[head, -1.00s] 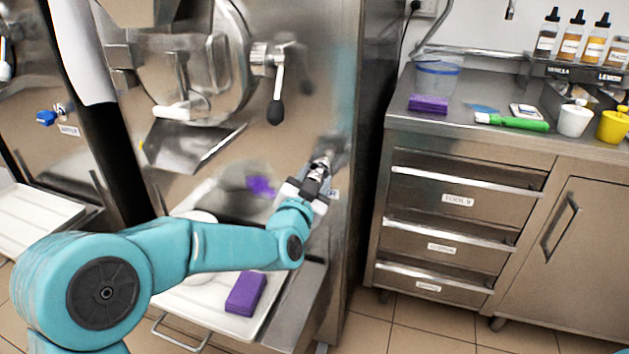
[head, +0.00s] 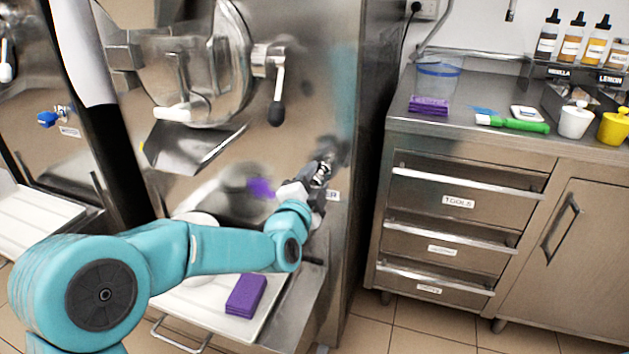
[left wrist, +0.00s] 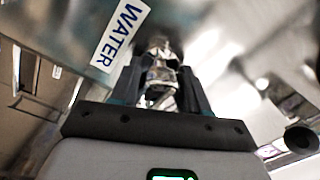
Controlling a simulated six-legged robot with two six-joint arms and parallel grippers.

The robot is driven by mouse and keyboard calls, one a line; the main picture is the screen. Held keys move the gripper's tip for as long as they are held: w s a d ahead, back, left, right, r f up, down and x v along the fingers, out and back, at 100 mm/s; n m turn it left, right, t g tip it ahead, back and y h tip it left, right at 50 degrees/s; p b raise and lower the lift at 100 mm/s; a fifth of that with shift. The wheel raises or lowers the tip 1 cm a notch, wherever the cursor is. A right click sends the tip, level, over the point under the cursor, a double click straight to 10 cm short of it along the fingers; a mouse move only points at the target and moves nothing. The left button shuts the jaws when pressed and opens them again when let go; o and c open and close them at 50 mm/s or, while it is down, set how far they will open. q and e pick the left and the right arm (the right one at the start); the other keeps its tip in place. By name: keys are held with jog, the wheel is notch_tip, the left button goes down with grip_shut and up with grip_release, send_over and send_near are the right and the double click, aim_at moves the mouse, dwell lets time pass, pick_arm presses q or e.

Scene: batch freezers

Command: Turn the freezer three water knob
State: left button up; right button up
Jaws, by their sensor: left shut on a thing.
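The freezer (head: 320,90) in front of me is a steel machine with a round door. Its water knob sits low on the right of the front, beside a WATER label (head: 333,195), which also shows in the left wrist view (left wrist: 119,36). My left gripper (head: 320,176) is at that knob, its fingers shut around it. In the left wrist view, shiny metal of the water knob (left wrist: 160,78) shows between the fingers; its handle is mostly hidden. My right gripper is not in view.
Another freezer with a blue water knob (head: 47,119) stands at the left. A steel counter with drawers (head: 450,203) stands at the right, with floor space between.

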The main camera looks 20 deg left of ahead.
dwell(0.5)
pick_arm(q)
jog(key=o, duration=1)
jog(key=shift+a, duration=0.1)
jog(key=s, duration=1.6)
jog(key=shift+s+f+p, duration=0.15)
jog(key=shift+f+p, duration=0.15)
jog(key=shift+f, duration=0.05)
